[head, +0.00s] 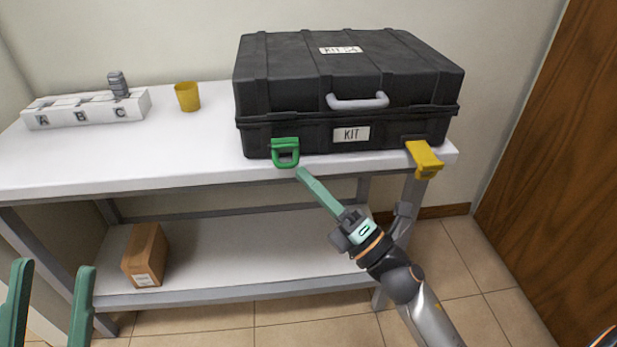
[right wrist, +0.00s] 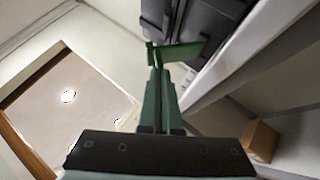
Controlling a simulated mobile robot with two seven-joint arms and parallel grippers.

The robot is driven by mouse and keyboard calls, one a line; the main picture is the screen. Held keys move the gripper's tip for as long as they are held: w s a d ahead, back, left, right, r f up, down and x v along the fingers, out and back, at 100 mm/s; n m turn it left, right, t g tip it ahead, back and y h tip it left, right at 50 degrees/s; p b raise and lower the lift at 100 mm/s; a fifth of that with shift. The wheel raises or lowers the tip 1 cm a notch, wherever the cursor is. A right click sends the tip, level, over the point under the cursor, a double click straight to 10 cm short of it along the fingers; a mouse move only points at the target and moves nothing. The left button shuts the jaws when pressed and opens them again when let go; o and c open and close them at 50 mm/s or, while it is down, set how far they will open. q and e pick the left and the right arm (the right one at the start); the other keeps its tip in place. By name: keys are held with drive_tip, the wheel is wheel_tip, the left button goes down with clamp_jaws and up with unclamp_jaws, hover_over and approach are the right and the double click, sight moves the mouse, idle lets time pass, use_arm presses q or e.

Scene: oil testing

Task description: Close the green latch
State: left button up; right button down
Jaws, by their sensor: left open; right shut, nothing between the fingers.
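The green latch (head: 285,152) is on the lower left front of the black case (head: 345,85), by the table's front edge. In the right wrist view, the latch (right wrist: 178,52) sticks out from the case, just beyond the fingertips. My right gripper (head: 301,173) is shut and empty, its tips just below and right of the latch. In the wrist view, the shut fingers (right wrist: 154,70) overlap the latch's near end; I cannot tell whether they touch. The case lid is down. My left gripper (head: 53,268) is open and empty at the lower left, away from the case.
A yellow latch (head: 424,159) juts out at the case's lower right. The grey handle (head: 358,101) is on the front. A yellow cup (head: 187,97) and a white A-B-C rack (head: 60,114) stand left on the white table (head: 180,150). A cardboard box (head: 146,255) is on the lower shelf.

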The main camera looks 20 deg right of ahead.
drive_tip(key=shift+w+a+r, duration=0.1)
drive_tip(key=shift+w+r, duration=0.05)
idle(0.5)
drive_tip(key=shift+r+p, duration=0.2)
drive_tip(key=shift+p, duration=0.75)
drive_tip(key=shift+r+m+h+p, duration=0.2)
drive_tip(key=shift+m+h+p, duration=0.15)
drive_tip(key=shift+p, duration=0.35)
